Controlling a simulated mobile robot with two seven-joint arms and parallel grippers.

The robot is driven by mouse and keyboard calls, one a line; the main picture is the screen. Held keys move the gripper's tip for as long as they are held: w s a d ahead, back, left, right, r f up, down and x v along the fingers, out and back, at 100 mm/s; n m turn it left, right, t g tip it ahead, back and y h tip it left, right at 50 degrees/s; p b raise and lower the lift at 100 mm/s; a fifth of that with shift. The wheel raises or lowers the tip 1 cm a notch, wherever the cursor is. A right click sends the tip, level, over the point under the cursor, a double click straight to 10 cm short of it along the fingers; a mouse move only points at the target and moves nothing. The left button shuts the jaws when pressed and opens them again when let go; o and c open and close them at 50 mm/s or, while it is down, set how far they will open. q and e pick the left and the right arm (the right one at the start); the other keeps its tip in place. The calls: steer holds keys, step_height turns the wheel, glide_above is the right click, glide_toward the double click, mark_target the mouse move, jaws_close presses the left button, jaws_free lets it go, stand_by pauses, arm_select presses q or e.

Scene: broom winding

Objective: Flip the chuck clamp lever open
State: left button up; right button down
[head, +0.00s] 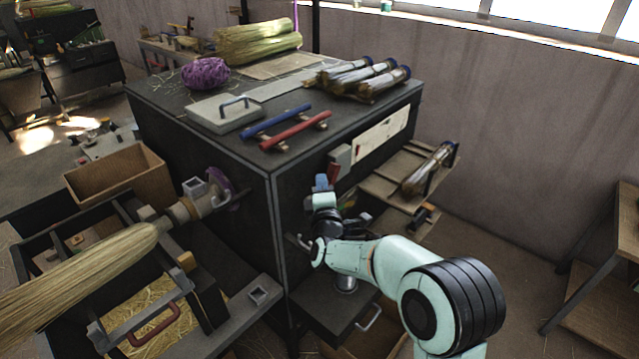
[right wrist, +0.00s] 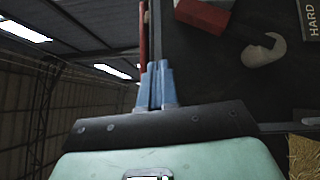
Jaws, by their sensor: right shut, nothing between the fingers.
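My right gripper (head: 322,182) is up against the right-hand face of the dark cabinet, with its blue fingers pointing up. In the right wrist view its blue fingers (right wrist: 157,85) are pressed together with nothing between them. A small red lever-like piece (head: 333,172) is just beside the fingertips, below a grey box on the cabinet face. A thin red bar (right wrist: 142,32) shows just beyond the fingertips in the right wrist view; I cannot tell whether they touch. The chuck (head: 187,209) at the left holds the broom's end; a clamp lever on it is not clear. My left gripper is not in view.
The dark cabinet (head: 200,155) carries red and blue handles (head: 295,131), a purple twine ball (head: 205,74) and bundles. Shelves (head: 385,192) stick out to the right of my right arm. A white hook (right wrist: 265,50) shows in the right wrist view.

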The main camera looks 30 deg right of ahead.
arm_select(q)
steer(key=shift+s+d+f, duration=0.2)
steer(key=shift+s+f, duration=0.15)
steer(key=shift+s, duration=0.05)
arm_select(e)
steer(key=s+a+r, duration=0.1)
steer(key=s, duration=0.4)
steer(key=shift+s+a+r, duration=0.2)
steer(key=shift+s+r, duration=0.1)
steer(key=shift+r, duration=0.1)
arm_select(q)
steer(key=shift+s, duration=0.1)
